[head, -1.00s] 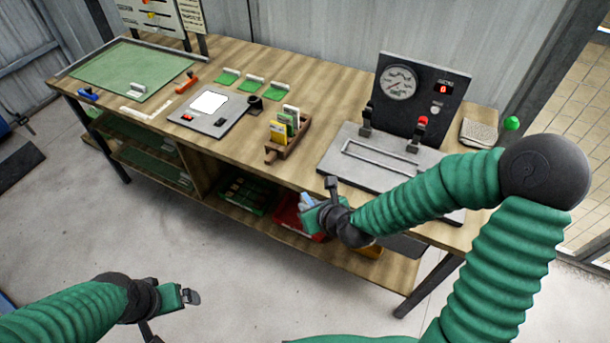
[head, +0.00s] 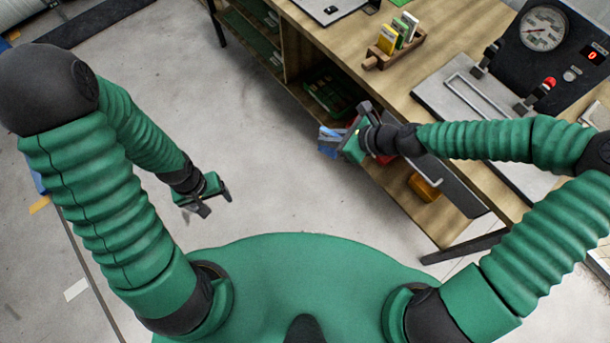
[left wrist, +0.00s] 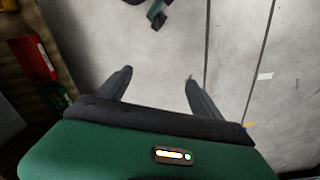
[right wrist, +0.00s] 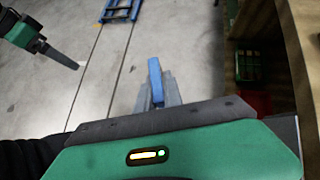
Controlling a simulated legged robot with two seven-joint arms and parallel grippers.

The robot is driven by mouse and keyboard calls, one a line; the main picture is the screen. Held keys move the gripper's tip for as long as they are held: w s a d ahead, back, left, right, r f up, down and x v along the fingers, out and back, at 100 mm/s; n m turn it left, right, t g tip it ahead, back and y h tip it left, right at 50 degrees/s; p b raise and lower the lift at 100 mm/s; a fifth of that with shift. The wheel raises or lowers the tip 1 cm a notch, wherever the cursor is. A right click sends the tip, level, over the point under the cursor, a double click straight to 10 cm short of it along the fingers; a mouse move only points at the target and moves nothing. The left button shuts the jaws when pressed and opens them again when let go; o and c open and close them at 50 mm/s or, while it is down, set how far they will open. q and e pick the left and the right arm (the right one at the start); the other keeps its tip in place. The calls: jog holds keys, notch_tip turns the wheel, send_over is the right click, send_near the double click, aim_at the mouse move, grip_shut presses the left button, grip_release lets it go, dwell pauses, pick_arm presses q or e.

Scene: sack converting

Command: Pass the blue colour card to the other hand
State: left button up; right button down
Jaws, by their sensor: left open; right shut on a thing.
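The blue colour card (head: 327,143) is held in my right gripper (head: 338,142), out in front of the bench edge. In the right wrist view the card (right wrist: 155,78) stands up edge-on between the two fingertips (right wrist: 158,94). My left gripper (head: 214,203) is open and empty over bare floor, left of and apart from the card. In the left wrist view its two fingers (left wrist: 158,80) are spread with only floor between them. My left gripper (right wrist: 50,45) also shows in the right wrist view.
The wooden bench (head: 440,95) lies on the right, with a card rack (head: 400,50) and a gauge press (head: 543,28) on top. A yellow bin (head: 424,187) is on the lower shelf. The floor (head: 270,150) between my grippers is clear.

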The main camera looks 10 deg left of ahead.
pick_arm(q)
jog(key=s+d+f+n+h, duration=0.4)
jog(key=s+d+f+n, duration=0.15)
jog(key=s+f, duration=0.4)
pick_arm(e)
jog(key=shift+a, duration=0.15)
pick_arm(q)
jog(key=d+f+n+t+h, duration=0.1)
jog(key=d+n+t+h, duration=0.2)
jog(key=d, duration=0.4)
pick_arm(e)
jog(key=shift+s+a+r, duration=0.1)
jog(key=shift+s+a, duration=0.05)
pick_arm(q)
jog(key=n+t+h, duration=0.2)
jog(key=n+t, duration=1.1)
jog(key=n, duration=0.4)
send_near(327, 150)
notch_tip(327, 150, up, 3)
jog(key=s, duration=0.3)
pick_arm(e)
jog(key=shift+d, duration=0.3)
pick_arm(q)
jog(key=x, duration=0.7)
jog(key=f+x, duration=0.1)
jog(key=x, duration=0.3)
jog(key=shift+w+a, duration=0.25)
jog(key=shift+w, duration=0.25)
